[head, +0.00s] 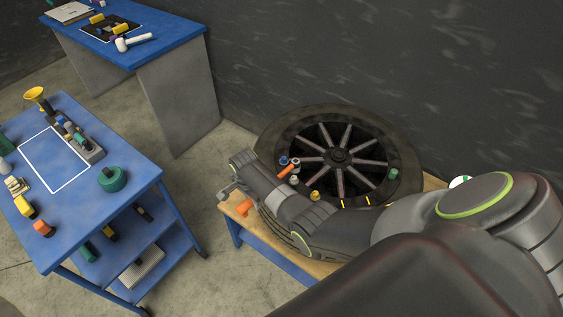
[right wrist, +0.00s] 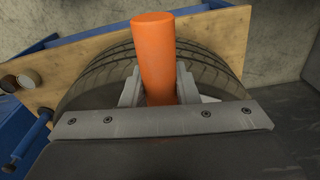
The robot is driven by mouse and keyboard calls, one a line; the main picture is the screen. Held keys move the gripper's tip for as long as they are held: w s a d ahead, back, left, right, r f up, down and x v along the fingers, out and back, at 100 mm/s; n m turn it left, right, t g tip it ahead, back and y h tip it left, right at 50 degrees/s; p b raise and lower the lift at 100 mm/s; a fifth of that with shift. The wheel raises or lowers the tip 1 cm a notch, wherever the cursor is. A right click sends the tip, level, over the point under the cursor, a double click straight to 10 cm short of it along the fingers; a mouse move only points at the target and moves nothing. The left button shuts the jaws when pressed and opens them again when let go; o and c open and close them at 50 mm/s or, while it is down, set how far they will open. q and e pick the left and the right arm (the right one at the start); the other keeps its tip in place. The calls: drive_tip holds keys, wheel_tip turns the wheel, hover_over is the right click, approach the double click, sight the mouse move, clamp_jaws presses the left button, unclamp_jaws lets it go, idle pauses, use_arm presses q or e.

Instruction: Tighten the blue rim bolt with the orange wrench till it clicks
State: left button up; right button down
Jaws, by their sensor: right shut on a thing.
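The orange wrench shows in the head view as an orange part (head: 288,169) near the rim and another orange piece (head: 243,207) on the near side of my wrist. My wrist hides what lies between. My right gripper (head: 228,191) is shut on the orange handle (right wrist: 154,60), which stands between its fingers in the right wrist view. The blue rim bolt (head: 284,160) is at the left of the wheel rim (head: 339,158), close to the wrench's far end. I cannot tell whether the wrench sits on the bolt. My left gripper is not in view.
The tyre (head: 400,138) lies flat on a wooden-topped bench (head: 433,183). A yellow bolt (head: 315,195) and a green bolt (head: 393,173) are also at the rim. A blue cart (head: 125,208) with tools stands left, and a blue table (head: 172,32) behind.

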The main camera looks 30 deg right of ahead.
idle(0.4)
drive_tip(key=w+d+r+n+b, duration=0.1)
drive_tip(key=w+d+n+b, duration=0.2)
drive_tip(key=d+n, duration=0.1)
drive_tip(key=shift+w+d+r+b, duration=0.3)
drive_tip(key=shift+d+r+b, duration=0.1)
drive_tip(key=shift+d, duration=0.15)
wheel_tip(320, 180, down, 6)
drive_tip(key=b, duration=0.3)
drive_tip(key=shift+r+b, duration=0.15)
drive_tip(key=shift+b, duration=0.15)
